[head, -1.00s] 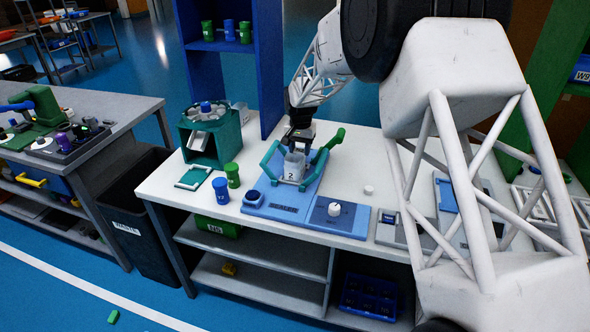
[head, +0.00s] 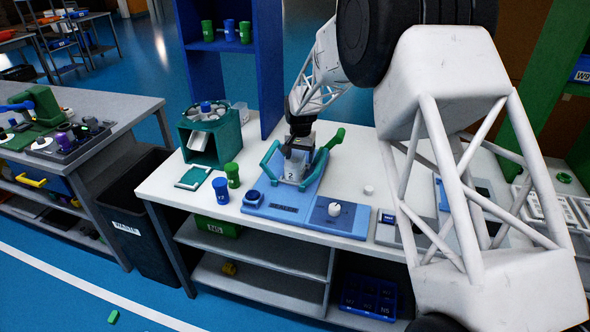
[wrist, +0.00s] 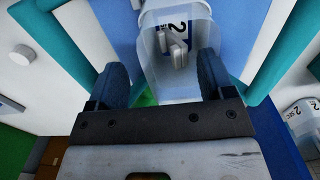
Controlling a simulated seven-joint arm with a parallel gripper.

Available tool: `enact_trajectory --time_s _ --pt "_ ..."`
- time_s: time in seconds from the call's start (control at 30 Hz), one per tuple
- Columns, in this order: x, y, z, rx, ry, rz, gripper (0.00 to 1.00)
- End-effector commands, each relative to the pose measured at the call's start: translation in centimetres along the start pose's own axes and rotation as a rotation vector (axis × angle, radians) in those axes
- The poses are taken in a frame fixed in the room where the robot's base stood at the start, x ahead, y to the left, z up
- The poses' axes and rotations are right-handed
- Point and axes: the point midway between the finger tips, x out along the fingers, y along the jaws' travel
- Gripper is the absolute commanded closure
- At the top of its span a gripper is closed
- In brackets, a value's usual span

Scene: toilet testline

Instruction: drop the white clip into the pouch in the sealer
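The clear pouch (head: 291,174), marked 2, stands between the teal arms of the blue sealer (head: 284,207). In the wrist view the pouch (wrist: 163,82) lies just past my fingertips. The small white-grey clip (wrist: 178,48) shows against the pouch, near its label; I cannot tell whether it is inside or in front of it. My gripper (head: 297,153) is right at the pouch's top. In the wrist view my gripper (wrist: 160,75) has its two dark fingers wide apart, with clear space between each finger and the clip. The head view does not show the clip.
A green lever (head: 333,140) rises at the sealer's right. Green (head: 233,175) and blue (head: 221,191) cups stand left of it, with a teal dispenser (head: 225,140) behind. Another clear pouch (wrist: 305,122) shows in the wrist view. A small white cap (head: 368,190) lies on the right.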

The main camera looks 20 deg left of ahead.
Motion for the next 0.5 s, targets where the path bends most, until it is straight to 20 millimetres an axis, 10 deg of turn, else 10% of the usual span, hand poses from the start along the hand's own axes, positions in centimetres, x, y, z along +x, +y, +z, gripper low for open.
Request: enact_trajectory --time_s 0.5 --pt "-1.2 0.0 -0.1 0.000 0.002 -0.001 0.25"
